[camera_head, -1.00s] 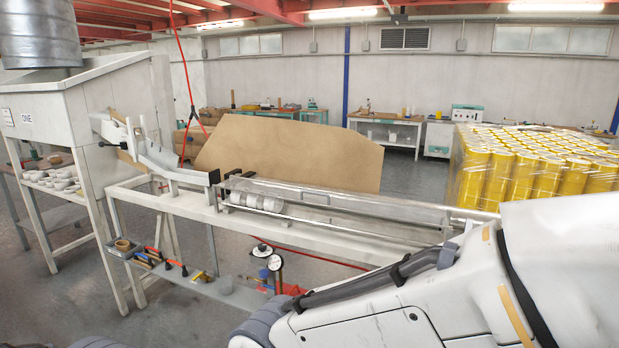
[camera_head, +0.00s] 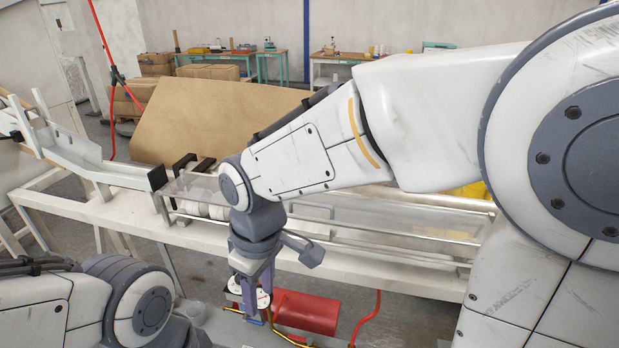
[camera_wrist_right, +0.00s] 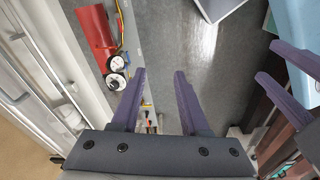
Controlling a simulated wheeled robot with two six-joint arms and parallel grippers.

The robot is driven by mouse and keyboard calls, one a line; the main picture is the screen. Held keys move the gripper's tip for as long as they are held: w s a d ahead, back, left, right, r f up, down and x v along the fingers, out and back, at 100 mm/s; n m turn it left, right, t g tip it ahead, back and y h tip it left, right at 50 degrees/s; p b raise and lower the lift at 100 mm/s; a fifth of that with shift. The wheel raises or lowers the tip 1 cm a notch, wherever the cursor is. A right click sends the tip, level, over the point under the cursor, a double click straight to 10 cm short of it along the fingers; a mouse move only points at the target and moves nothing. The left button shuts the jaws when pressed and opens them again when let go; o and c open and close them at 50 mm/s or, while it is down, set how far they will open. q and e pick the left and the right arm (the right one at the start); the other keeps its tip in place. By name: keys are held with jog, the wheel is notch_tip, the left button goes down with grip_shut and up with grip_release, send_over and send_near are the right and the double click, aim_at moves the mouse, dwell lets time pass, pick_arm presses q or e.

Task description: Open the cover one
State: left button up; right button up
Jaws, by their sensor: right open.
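The clear cover (camera_head: 390,218) lies along the white machine frame, over white rolls (camera_head: 192,210); it looks closed. My right forearm hides its middle. In the right wrist view, the machine rails (camera_wrist_right: 35,80) and rolls (camera_wrist_right: 68,115) run down the left side. My right gripper (camera_head: 257,298) points down in front of the frame, apart from the cover. Its fingers (camera_wrist_right: 160,75) are spread and empty. Purple fingers of my left gripper (camera_wrist_right: 264,60) show at the right of the wrist view, apart and empty; in the head view only its arm shows.
Below the frame are a red cylinder (camera_head: 306,312) and round gauges (camera_wrist_right: 116,72). A brown board (camera_head: 205,120) stands behind the machine. A metal chute (camera_head: 85,150) is at the left. Benches line the back wall.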

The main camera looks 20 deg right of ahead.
jog(key=w+d+r+n+p, duration=0.1)
jog(key=w+d+r+p, duration=0.45)
jog(key=w, duration=0.75)
jog(key=n+t+h+p, duration=0.1)
jog(key=n+h+p, duration=0.1)
send_near(315, 206)
jog(key=f, duration=0.2)
jog(key=w+f+p, duration=0.1)
jog(key=f, duration=0.1)
jog(key=d+f+p, duration=0.1)
jog(key=f, duration=0.1)
jog(key=shift+w, duration=0.25)
pick_arm(q)
notch_tip(315, 206, up, 12)
pick_arm(e)
jog(key=shift+w+f, duration=0.1)
jog(key=shift+f, duration=0.55)
pick_arm(q)
jog(key=shift+s+f, duration=0.1)
pick_arm(e)
grip_shut()
